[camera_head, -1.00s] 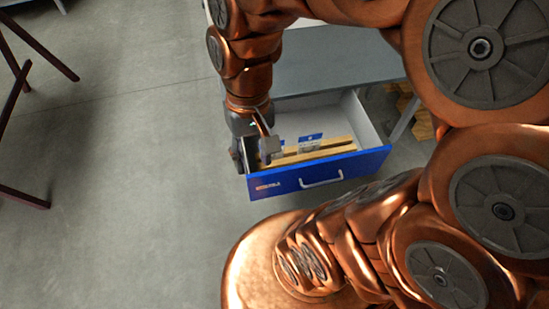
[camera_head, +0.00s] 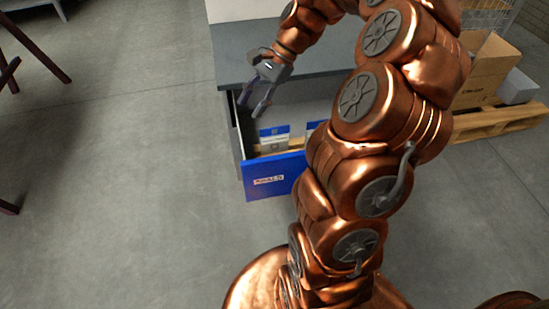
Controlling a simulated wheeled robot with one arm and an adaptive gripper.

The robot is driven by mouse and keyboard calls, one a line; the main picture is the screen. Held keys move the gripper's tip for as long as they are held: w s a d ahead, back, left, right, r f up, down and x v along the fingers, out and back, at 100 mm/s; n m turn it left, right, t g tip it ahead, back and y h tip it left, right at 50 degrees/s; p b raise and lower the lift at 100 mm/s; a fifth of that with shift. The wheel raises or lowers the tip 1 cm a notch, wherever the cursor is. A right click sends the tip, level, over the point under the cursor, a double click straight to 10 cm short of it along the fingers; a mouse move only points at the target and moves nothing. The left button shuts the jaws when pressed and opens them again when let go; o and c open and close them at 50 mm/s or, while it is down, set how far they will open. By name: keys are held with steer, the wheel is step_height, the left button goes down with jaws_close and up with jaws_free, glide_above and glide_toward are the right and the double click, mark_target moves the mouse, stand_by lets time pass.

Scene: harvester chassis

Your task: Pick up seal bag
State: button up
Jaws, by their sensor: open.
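A pale packet with a blue top (camera_head: 273,138), which looks like a seal bag, stands in the open blue-fronted drawer (camera_head: 256,184). A second blue-topped packet (camera_head: 312,127) shows to its right, partly hidden by my arm. My gripper (camera_head: 252,103) is open and empty, with its fingers pointing down. It is over the left back part of the drawer, up and left of the first packet and apart from it. My arm hides the drawer's right side.
The drawer's cabinet has a grey top (camera_head: 235,50) behind my gripper. Cardboard boxes (camera_head: 485,68) stand on a wooden pallet (camera_head: 490,122) at the right. Dark legs (camera_head: 35,40) stand at far left. The floor left of the drawer is clear.

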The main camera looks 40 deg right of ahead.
mark_target(274, 135)
steer(key=w+d+f+m+t+y+b, duration=0.1)
steer(key=w+d+f+m+t+b, duration=0.15)
steer(key=d+f+m+b, duration=0.9)
steer(key=shift+w+a+f+n+b, duration=0.15)
steer(key=shift+w+a+f+n, duration=0.4)
steer(key=shift+f, duration=1.2)
steer(key=shift+a+f+n+b, duration=0.15)
steer(key=shift+f+n, duration=0.65)
steer(key=shift+f, duration=0.9)
steer(key=shift+w+a+f+n+b, duration=0.25)
steer(key=shift+f+n, duration=0.45)
steer(key=shift+f, duration=1.05)
